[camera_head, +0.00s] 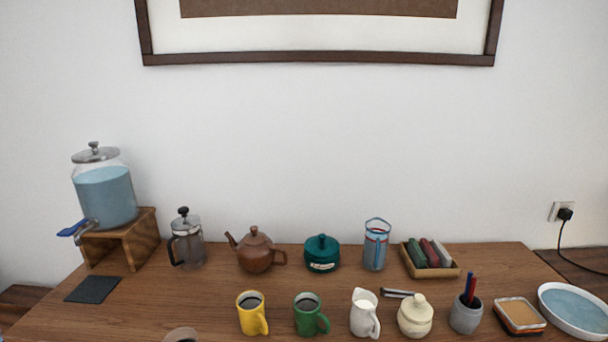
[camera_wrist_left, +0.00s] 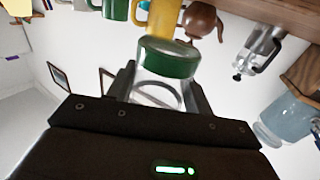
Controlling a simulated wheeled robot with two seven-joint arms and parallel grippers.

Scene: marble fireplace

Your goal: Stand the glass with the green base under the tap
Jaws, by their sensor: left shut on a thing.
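The glass with the green base (camera_wrist_left: 167,60) is clear, with a thick green band at its base. My left gripper (camera_wrist_left: 160,88) is shut on it in the left wrist view, a finger on each side. That view is upside down, so the green base points down. In the head view, a glass dispenser of blue liquid (camera_head: 104,195) stands on a wooden stand (camera_head: 148,235) at the left. Its tap (camera_head: 88,224) has a blue handle (camera_head: 72,228) and points to the front left. A dark square mat (camera_head: 93,289) lies below it. Neither gripper shows in the head view.
A French press (camera_head: 187,243) stands right of the stand, then a brown teapot (camera_head: 256,252). Yellow (camera_head: 250,316) and green (camera_head: 307,317) mugs stand in front. A round brownish rim (camera_head: 182,334) shows at the bottom edge. Wood between mat and French press is bare.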

